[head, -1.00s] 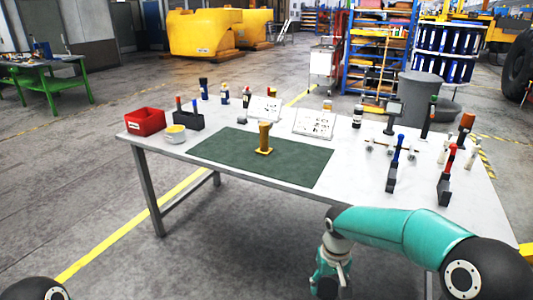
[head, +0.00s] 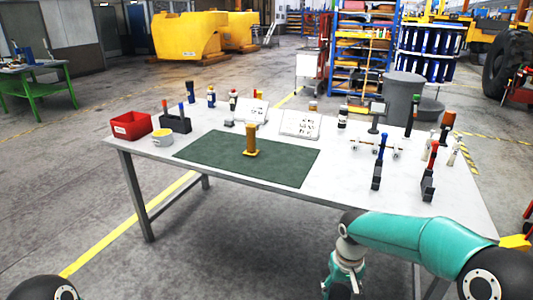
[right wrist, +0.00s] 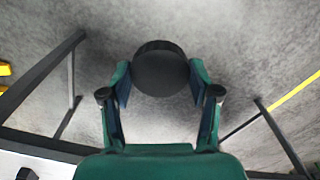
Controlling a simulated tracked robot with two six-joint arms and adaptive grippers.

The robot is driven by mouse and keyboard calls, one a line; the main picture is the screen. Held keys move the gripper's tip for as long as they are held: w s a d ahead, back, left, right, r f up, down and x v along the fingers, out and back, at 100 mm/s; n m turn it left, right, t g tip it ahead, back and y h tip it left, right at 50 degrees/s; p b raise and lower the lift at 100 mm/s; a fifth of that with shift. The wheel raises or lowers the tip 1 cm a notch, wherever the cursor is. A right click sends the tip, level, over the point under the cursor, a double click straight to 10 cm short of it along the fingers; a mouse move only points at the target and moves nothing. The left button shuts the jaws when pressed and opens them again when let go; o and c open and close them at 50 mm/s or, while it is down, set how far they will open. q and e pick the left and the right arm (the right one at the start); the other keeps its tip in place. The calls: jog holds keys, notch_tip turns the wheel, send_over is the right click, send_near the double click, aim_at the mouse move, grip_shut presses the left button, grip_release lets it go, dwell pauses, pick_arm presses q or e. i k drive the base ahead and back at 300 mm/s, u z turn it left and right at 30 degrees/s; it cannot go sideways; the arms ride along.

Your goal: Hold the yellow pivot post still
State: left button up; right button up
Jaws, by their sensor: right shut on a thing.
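The yellow pivot post (head: 251,140) stands upright on its flat base on the green mat (head: 210,153), near the middle of the table. Nothing touches the post. My right gripper (head: 342,290) is low in the head view, in front of the table's near edge and well apart from the post. In the right wrist view my right gripper (right wrist: 160,82) is shut on a dark round thing (right wrist: 160,62), with a finger on each side of it. The floor shows behind it. My left gripper is out of view.
On the table (head: 345,180) are a red bin (head: 131,126), a white-and-yellow tub (head: 162,138), a dark caddy (head: 176,123), and two dark stands with a blue tool (head: 382,147) and a red tool (head: 433,152). The mat around the post is clear.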

aim_at(251, 151)
jog(key=z, duration=0.2)
jog(key=i, duration=0.9)
